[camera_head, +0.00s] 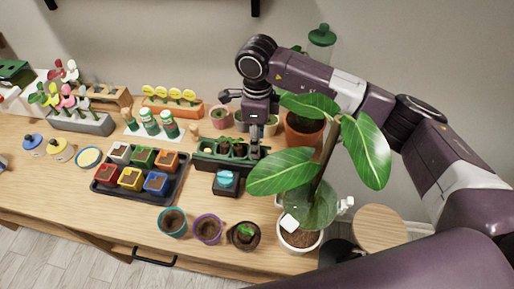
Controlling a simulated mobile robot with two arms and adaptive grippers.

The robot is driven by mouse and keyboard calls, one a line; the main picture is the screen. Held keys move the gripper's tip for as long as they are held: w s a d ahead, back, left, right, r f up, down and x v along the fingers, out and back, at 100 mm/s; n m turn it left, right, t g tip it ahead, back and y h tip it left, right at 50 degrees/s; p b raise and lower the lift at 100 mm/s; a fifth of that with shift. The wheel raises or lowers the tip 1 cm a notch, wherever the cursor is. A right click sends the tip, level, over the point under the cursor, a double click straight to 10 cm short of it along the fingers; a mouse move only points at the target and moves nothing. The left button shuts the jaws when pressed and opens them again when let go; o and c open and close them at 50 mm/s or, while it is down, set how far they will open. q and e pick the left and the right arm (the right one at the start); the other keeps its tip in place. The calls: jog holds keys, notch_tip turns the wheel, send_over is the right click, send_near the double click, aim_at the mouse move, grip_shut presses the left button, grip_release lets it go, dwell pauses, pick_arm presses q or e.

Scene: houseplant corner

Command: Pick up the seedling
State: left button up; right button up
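A dark green seedling tray (205,164) with small green seedlings (237,150) in its cells stands near the middle of the table, toward the back. Another small green seedling (246,230) sits in a dark round pot (234,243) at the front edge. My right arm comes in from the right, and my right gripper (256,148) points down at the right end of the tray. Its fingertips are small and partly merge with the tray, so I cannot tell whether they are open or touching a seedling. My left gripper is not in view.
A large-leaved plant (285,172) in a white pot (300,240) stands close right of the gripper. A black tray (124,194) of colored square pots is at the left. Teal (172,222) and purple (208,229) pots line the front. Bare table lies at front left.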

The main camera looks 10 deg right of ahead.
notch_tip(320, 180, down, 2)
jog(key=shift+w+f, duration=0.1)
jog(key=shift+f, duration=0.2)
jog(key=c, duration=0.9)
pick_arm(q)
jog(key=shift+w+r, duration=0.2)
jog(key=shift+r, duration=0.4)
pick_arm(e)
jog(key=shift+o, duration=0.2)
jog(key=shift+r, duration=0.2)
jog(key=shift+r, duration=0.6)
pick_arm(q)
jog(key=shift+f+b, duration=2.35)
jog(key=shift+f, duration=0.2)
pick_arm(e)
notch_tip(320, 180, up, 18)
jog(key=shift+r, duration=0.25)
